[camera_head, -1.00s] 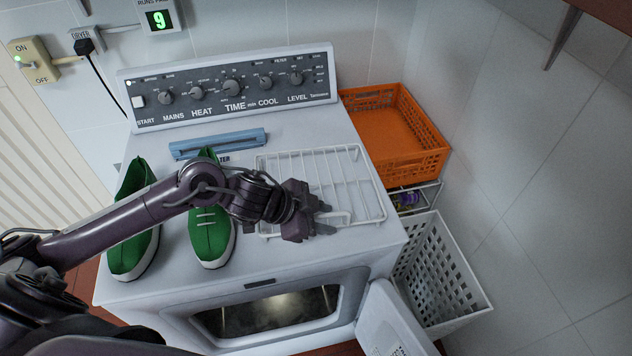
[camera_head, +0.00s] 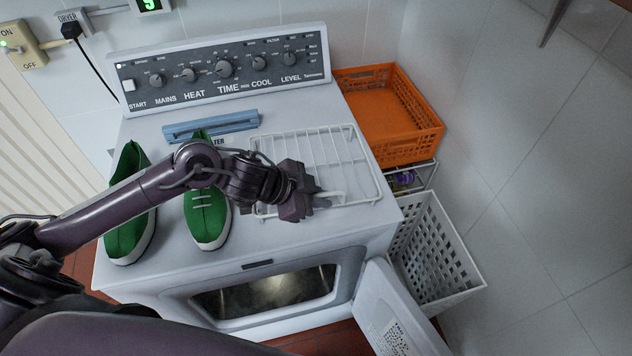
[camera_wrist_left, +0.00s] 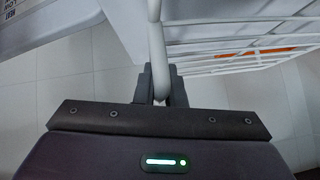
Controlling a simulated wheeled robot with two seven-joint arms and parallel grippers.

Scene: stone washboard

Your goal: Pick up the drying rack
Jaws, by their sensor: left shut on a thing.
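The white wire drying rack (camera_head: 330,155) is on the right part of the dryer's top (camera_head: 290,238) in the head view. My left gripper (camera_head: 318,201) is at the rack's near side, shut on its white front bar. In the left wrist view the fingers (camera_wrist_left: 161,88) close around the white bar, and the rack's wires (camera_wrist_left: 235,45) stretch to the right. The gripper hides part of the rack's near left edge. I cannot tell whether the rack is lifted clear of the dryer. My right gripper is not in view.
Two green shoes (camera_head: 208,215) stand on the dryer's left, under my left arm. A blue filter (camera_head: 210,124) lies behind them. An orange crate (camera_head: 385,115) and a white basket (camera_head: 435,250) are at the right. The dryer door (camera_head: 385,310) hangs open in front.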

